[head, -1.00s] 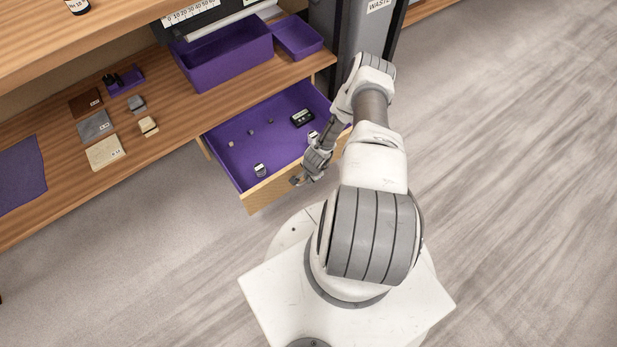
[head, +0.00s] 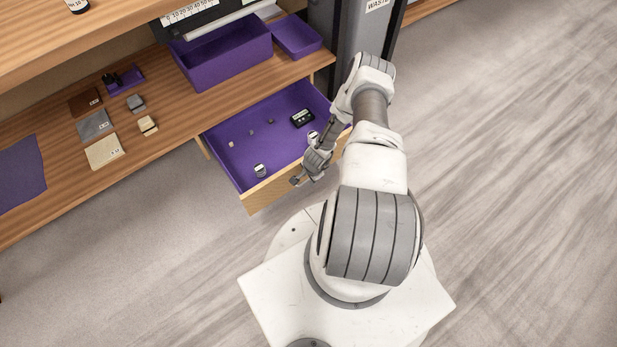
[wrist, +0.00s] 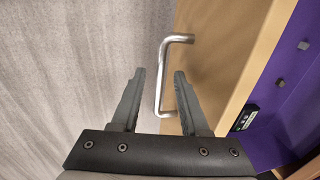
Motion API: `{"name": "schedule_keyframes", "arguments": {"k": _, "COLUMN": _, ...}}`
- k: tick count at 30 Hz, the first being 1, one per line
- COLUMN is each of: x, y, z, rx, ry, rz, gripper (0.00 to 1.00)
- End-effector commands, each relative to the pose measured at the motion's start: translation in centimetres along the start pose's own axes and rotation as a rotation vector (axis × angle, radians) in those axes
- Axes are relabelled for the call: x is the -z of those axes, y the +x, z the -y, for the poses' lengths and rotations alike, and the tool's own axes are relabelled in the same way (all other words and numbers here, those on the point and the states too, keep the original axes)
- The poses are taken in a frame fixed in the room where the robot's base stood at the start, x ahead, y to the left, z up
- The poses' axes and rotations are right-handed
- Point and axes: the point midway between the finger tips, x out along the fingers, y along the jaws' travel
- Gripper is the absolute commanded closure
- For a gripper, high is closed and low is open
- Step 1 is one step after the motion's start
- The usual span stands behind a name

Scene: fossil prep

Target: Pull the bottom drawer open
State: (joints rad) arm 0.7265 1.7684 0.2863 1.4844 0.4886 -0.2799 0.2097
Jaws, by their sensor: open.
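The drawer (head: 262,197) under the wooden bench stands pulled out, with a light wood front and a purple lining. Its wood front also fills part of the wrist view (wrist: 215,45). A silver bar handle (wrist: 170,45) is fixed to that front. My gripper (wrist: 159,72) is open, with its two fingers on either side of the handle's bar; I cannot tell whether either touches it. In the head view my gripper (head: 296,181) is at the drawer's front, and the handle is hidden there.
The drawer holds a black device (head: 302,118) and several small pieces. A purple bin (head: 225,65) and smaller purple tray (head: 298,38) stand on the bench above. A grey waste bin (head: 345,35) is at the back. The floor at right is clear.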

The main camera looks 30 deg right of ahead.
Motion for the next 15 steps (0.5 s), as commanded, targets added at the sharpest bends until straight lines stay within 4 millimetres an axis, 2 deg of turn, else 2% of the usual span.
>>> {"name": "schedule_keyframes", "arguments": {"k": 5, "x": 0.0, "y": -0.3, "z": 0.0, "rx": 0.0, "ry": 0.0, "rz": 0.001, "gripper": 0.55}}
{"name": "schedule_keyframes", "arguments": {"k": 8, "x": 0.0, "y": -1.5, "z": 0.1, "rx": 0.0, "ry": 0.0, "rz": 0.0, "gripper": 0.55}}
{"name": "schedule_keyframes", "arguments": {"k": 15, "x": 0.1, "y": -7.0, "z": 0.2, "rx": 0.0, "ry": 0.0, "rz": 0.0, "gripper": 0.55}}
